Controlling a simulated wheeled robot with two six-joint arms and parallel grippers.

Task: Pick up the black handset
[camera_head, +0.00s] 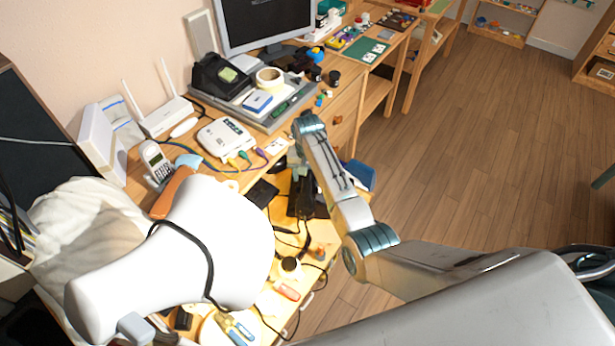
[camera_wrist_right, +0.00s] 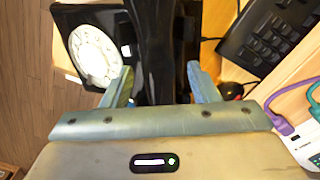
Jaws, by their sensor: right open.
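In the wrist view, the glossy black handset (camera_wrist_right: 160,40) runs up the middle, between the two blue-grey fingers of my right gripper (camera_wrist_right: 161,86). Gaps show beside it, and the fingers are open. I cannot tell whether either finger touches it. The black phone (camera_wrist_right: 70,14) with its white dial (camera_wrist_right: 94,54) lies to the left. In the head view the dark phone (camera_head: 304,204) stands near the desk's right edge, partly behind my right arm. My right gripper (camera_head: 298,162) is mostly hidden there by the arm. My left gripper does not show.
A black keypad device (camera_wrist_right: 265,38) lies right of the handset. A white router (camera_head: 226,138) with coloured plugs sits behind. Cables and tools (camera_head: 235,328) clutter the front. Open floor (camera_head: 470,150) is on the right.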

